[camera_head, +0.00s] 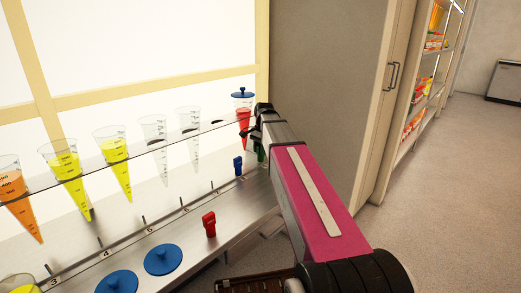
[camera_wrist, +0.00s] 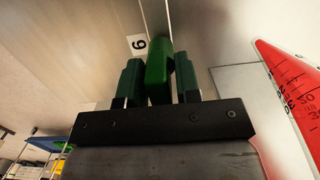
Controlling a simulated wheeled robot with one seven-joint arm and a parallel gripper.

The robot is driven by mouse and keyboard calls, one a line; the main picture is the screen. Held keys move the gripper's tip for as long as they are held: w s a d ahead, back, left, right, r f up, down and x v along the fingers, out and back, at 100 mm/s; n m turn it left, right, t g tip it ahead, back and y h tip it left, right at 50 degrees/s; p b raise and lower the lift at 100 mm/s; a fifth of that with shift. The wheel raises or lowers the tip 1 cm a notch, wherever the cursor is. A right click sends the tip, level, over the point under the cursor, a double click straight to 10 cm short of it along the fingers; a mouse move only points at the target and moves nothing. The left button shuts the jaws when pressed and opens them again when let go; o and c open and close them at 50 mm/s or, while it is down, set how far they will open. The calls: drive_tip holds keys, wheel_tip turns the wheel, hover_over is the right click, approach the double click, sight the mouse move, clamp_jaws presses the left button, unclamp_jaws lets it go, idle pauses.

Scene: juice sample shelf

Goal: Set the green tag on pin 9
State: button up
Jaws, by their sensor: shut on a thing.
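My gripper (camera_wrist: 160,85) is shut on the green tag (camera_wrist: 158,65), which stands upright between its two fingers in the wrist view. In the head view my gripper (camera_head: 262,145) is at the far right end of the shelf, and a bit of the green tag (camera_head: 261,152) shows below it. A white number label (camera_wrist: 138,44) lies just left of the tag's top in the wrist view; it reads as 9 or a turned 6. Pin 9 itself is not clearly visible, and I cannot tell whether the tag touches it.
A blue tag (camera_head: 238,166) stands just left of my gripper, and a red tag (camera_head: 209,224) further forward. A red-filled cone (camera_head: 243,115) with a blue lid hangs close by the gripper. Other cones hang along the clear rack. Blue discs (camera_head: 163,259) lie in front.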

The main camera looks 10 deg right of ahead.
drive_tip(key=shift+f, duration=0.2)
drive_tip(key=o, duration=1)
drive_tip(key=shift+c, duration=0.2)
drive_tip(key=shift+r, duration=0.1)
